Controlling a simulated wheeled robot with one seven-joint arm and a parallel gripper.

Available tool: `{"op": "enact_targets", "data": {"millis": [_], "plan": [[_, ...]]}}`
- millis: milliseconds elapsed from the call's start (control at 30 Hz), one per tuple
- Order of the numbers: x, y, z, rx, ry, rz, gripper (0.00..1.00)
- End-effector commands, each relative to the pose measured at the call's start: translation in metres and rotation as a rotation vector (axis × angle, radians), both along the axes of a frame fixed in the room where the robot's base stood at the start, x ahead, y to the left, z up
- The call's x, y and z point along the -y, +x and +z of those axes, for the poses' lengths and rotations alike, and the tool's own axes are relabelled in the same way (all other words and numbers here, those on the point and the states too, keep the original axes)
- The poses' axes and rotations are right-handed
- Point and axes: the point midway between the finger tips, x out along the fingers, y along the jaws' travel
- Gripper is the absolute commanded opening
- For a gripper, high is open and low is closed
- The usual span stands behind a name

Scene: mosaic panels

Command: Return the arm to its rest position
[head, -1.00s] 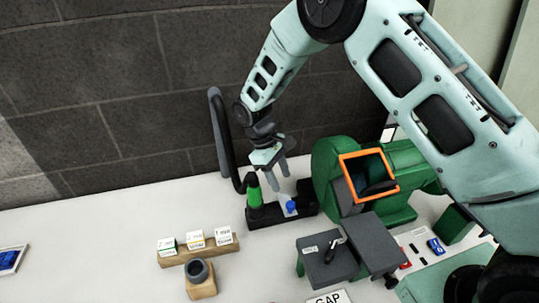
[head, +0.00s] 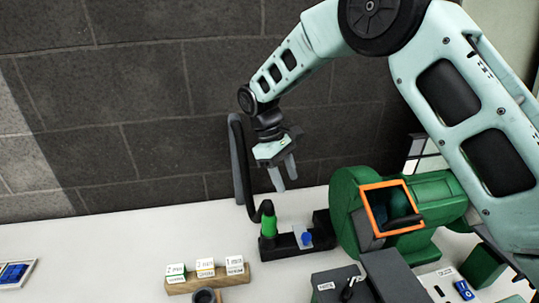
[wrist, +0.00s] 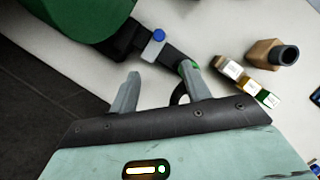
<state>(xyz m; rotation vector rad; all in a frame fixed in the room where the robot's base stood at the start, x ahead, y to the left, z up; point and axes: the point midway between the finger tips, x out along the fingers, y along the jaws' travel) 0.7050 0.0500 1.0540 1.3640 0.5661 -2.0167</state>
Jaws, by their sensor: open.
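My gripper (head: 283,178) hangs from the raised arm above the back of the table, in front of the dark wall. Its two fingers are apart with nothing between them. In the wrist view my gripper (wrist: 160,95) also shows open and empty. Below it stands a black base (head: 288,246) with a green-collared black hose (head: 268,222) and a blue knob (head: 306,238). The fingers are above this base and appear clear of it. The blue knob (wrist: 158,35) also shows beyond the fingers in the wrist view.
A green machine with an orange-framed opening (head: 392,206) stands right of the gripper, close to my arm. A wooden block with several labelled cubes (head: 206,282) and a dark cup (head: 205,296) are at the front. The left table top (head: 100,255) is mostly clear.

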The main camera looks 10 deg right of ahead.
Motion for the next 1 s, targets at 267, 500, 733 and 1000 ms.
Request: {"op": "enact_targets", "data": {"millis": [267,500,733,1000], "plan": [[-0.034,-0.079,0.048,0.067,0.132,-0.02,0.48],[-0.047,-0.18,0.08,0.143,0.237,-0.049,0.48],[-0.033,-0.269,0.085,0.225,0.291,-0.085,0.48],[-0.014,-0.313,0.078,0.28,0.305,-0.113,0.48]]}}
